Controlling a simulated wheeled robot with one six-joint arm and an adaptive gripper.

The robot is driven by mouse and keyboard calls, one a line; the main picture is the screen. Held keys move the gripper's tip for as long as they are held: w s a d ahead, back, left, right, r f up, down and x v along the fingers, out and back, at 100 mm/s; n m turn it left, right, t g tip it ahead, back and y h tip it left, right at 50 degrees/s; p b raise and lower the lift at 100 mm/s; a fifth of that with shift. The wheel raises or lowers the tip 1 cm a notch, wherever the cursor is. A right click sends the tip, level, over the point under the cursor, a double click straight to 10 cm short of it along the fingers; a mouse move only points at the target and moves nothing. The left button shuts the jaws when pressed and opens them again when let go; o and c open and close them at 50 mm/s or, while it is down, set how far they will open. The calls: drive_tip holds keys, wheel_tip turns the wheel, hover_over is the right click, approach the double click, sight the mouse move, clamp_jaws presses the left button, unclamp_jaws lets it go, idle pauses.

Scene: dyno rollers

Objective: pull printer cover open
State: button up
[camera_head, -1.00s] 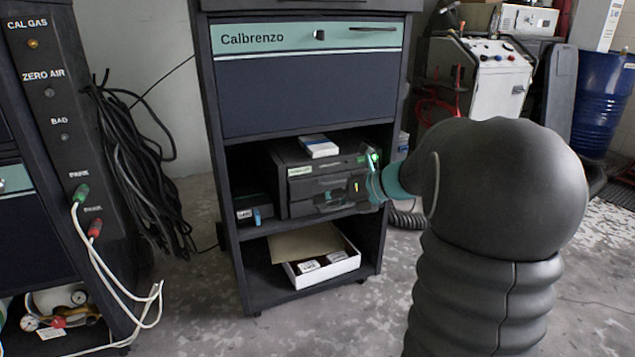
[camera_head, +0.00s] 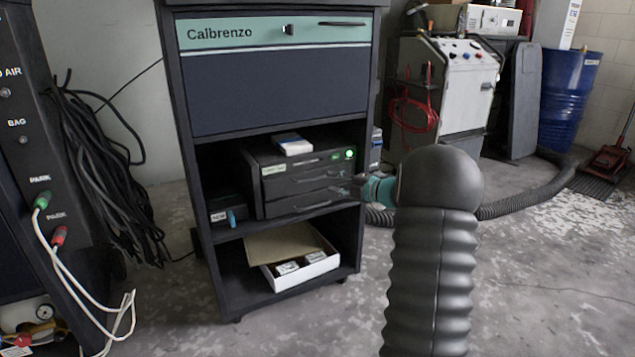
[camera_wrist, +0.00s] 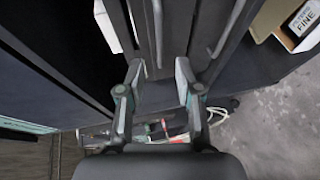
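The printer (camera_head: 290,182) is a dark box on the middle shelf of the Calbrenzo cabinet. Its front has horizontal panels with bar handles, a pale label and a lit green button. The front looks closed. My gripper (camera_head: 345,187) is at the right part of the printer's front. In the wrist view my gripper (camera_wrist: 159,72) is open, its two fingers apart with nothing held between them. The printer front (camera_wrist: 170,25) lies ahead, turned sideways, with one bar handle (camera_wrist: 157,30) in line with the gap. Whether a finger touches it, I cannot tell.
A small blue-white box (camera_head: 293,144) lies on the printer. The cabinet (camera_head: 197,215) has side walls close around the printer. An open white carton (camera_head: 318,268) sits on the lower shelf. Black cables (camera_head: 100,170) hang at the left. The floor before the cabinet is clear.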

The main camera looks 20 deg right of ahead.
sight(315, 179)
drive_tip(key=x, duration=0.7)
drive_tip(key=shift+w+b, duration=0.1)
drive_tip(key=shift+b, duration=0.25)
clamp_jaws()
